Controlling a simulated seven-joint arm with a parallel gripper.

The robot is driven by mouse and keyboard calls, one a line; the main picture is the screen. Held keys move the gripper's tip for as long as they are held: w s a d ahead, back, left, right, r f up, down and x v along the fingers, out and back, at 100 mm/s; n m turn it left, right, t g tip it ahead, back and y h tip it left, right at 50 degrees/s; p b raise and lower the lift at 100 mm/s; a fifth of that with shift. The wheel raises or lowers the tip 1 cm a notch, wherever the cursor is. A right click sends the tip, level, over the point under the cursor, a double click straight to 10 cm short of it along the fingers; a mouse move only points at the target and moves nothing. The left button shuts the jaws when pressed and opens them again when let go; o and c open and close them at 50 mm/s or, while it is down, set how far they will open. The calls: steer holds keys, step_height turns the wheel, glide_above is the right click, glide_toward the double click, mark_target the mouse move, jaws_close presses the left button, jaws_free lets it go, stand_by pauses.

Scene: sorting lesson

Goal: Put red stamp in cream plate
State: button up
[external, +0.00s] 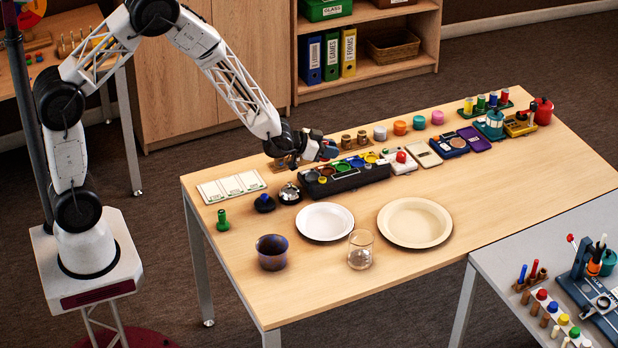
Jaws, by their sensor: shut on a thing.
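The cream plate (415,222) lies flat and empty on the wooden table, right of the white plate. My gripper (318,152) is above the back part of the table, over the dark tray of coloured paint pots and well behind and left of the cream plate. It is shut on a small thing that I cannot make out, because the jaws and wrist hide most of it. I cannot clearly pick out a red stamp elsewhere on the table. A small green stamp-like piece (222,221) stands at the table's left side.
A white plate (325,222), a clear glass (361,250) and a dark bowl (272,252) stand near the front. The paint tray (345,180) and several boxes and pots line the back. A white box with a red button (401,158) is right of my gripper.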

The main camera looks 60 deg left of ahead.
steer(key=shift+m+h, duration=0.5)
steer(key=shift+h, duration=0.1)
steer(key=w+a, duration=0.1)
steer(key=w, duration=0.2)
steer(key=w+a+f, duration=0.1)
steer(key=w, duration=0.5)
steer(key=shift+a+f, duration=0.35)
steer(key=shift+a, duration=0.05)
steer(key=shift+s+d+r, duration=0.2)
steer(key=shift+s+d, duration=0.1)
steer(key=shift+s, duration=0.4)
steer(key=s+d+r+n+y, duration=0.1)
steer(key=s+n+y, duration=0.4)
steer(key=s, duration=3.9)
steer(key=shift+r+y, duration=0.3)
steer(key=shift+y, duration=0.2)
steer(key=shift+f, duration=0.1)
steer(key=shift+f, duration=2.85)
steer(key=shift+w, duration=0.1)
